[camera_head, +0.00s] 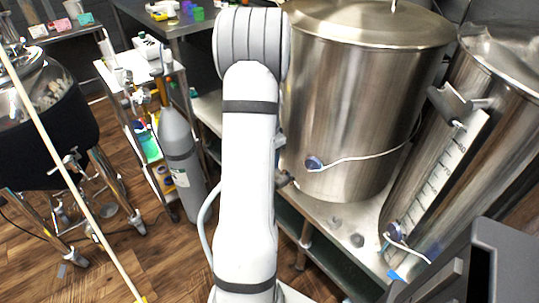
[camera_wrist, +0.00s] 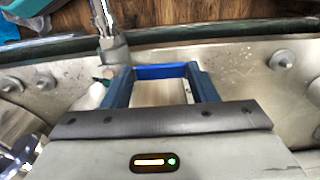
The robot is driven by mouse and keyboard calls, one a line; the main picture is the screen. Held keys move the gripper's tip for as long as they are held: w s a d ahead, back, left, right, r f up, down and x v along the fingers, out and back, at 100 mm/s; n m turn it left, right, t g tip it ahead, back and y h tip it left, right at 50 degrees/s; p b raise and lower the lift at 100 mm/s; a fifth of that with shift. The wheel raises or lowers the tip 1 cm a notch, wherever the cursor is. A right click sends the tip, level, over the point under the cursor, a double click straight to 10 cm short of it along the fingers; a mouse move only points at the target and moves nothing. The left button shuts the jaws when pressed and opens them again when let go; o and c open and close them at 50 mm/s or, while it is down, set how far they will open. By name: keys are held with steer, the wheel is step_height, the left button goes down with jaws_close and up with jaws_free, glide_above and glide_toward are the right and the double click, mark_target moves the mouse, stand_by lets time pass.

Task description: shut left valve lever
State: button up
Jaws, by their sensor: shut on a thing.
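A metal valve (camera_wrist: 113,50) with a spout shows in the wrist view, left of centre near the shelf's edge. A bright blue bar, which looks like the lever handle (camera_wrist: 160,71), lies crosswise between the tips of my gripper (camera_wrist: 159,76). The dark blue fingers are shut on it, one at each end. The left finger is close beside the valve body. In the head view my arm hides the gripper and lever. Only a small dark fitting (camera_head: 284,179) shows at the arm's right edge, by the large steel kettle (camera_head: 350,95).
A second steel vessel (camera_head: 490,130) with a level scale stands at the right. The metal shelf (camera_head: 325,212) under the kettle has several round studs. A grey gas cylinder (camera_head: 180,160) and a cluttered cart (camera_head: 135,75) stand left of my arm. Open wooden floor (camera_head: 150,270) lies at the lower left.

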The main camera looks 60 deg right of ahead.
steer(key=o, duration=1.4)
steer(key=shift+d, duration=0.15)
steer(key=shift+r, duration=0.1)
step_height(320, 180, up, 8)
steer(key=shift+f+p, duration=0.15)
steer(key=shift+p, duration=0.65)
steer(key=shift+f, duration=0.1)
steer(key=shift+f+b, duration=0.8)
steer(key=shift+f, duration=3.05)
